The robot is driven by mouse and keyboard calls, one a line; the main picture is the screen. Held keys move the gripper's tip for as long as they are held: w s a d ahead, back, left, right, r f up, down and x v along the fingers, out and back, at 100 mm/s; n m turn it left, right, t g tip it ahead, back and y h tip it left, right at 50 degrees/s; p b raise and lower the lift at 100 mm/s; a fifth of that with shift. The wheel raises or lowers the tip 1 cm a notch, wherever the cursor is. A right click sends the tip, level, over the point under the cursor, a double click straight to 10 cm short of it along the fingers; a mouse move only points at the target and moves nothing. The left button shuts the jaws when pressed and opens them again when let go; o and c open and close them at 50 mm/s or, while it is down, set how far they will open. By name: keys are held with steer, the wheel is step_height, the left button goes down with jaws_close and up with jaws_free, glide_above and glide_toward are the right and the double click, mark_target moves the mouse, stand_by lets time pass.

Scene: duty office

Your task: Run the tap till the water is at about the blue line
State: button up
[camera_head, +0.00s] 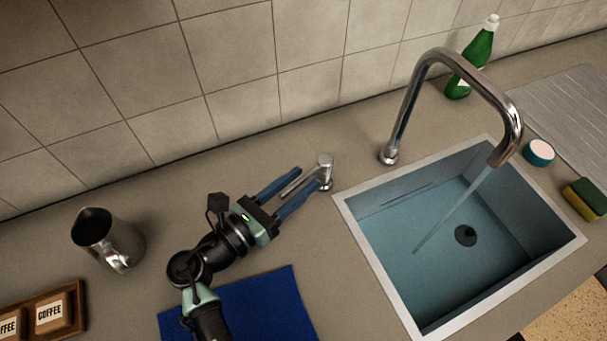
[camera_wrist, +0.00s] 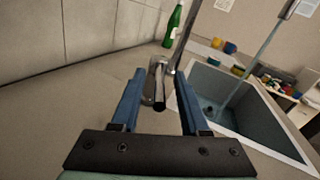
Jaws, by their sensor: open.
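The tall chrome tap (camera_head: 407,105) stands behind the sink (camera_head: 345,208), and a stream of water (camera_head: 452,212) falls from its spout into the basin. The basin looks blue-tinted and its drain (camera_head: 465,235) shows; I cannot make out the water level clearly. A thin dark line (camera_head: 405,192) runs along the basin's back-left wall; I cannot tell whether it is the blue line. The tap's lever (camera_head: 308,178) stands on the counter left of the sink. My gripper (camera_wrist: 160,75) is open, with its blue fingers on either side of the lever, which also shows in the wrist view (camera_wrist: 159,92).
A green bottle (camera_head: 472,62) stands behind the tap. A round blue-and-white tub (camera_head: 538,152) and a sponge (camera_head: 584,199) lie right of the sink. A metal jug (camera_head: 112,240), a blue mat (camera_head: 262,308) and a coffee box (camera_head: 50,312) are on the left. A tiled wall bounds the back.

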steer(key=shift+x, duration=0.8)
jaws_close()
stand_by(0.9)
